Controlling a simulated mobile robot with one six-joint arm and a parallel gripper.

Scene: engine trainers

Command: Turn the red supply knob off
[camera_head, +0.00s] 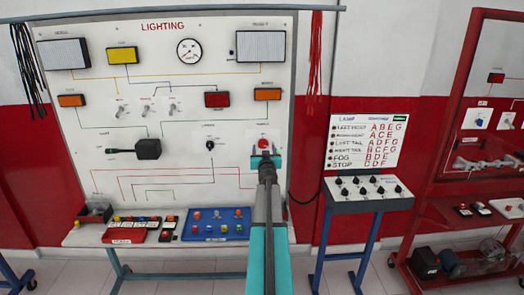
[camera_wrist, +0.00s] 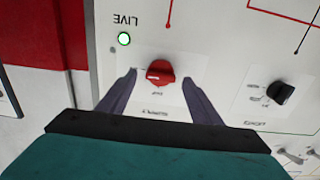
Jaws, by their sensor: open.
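The red supply knob (camera_head: 263,143) is on the right side of the white LIGHTING board (camera_head: 180,100). In the wrist view the red knob (camera_wrist: 161,73) shows a pale pointer mark on its face and sits on a small white label plate. My gripper (camera_head: 265,155) is at the board, just below the knob in the head view. In the wrist view my gripper (camera_wrist: 160,85) is open, with one finger on each side of the knob and a gap to both. A lit green lamp (camera_wrist: 124,39) marked LIVE is beside the knob.
A black knob (camera_wrist: 283,93) is on the same board, and it also shows in the head view (camera_head: 210,146). A blue tray (camera_head: 215,236) and other parts lie on the shelf below. A lamp-code panel (camera_head: 370,145) stands to the right. Red cables (camera_head: 314,60) hang at the board's right edge.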

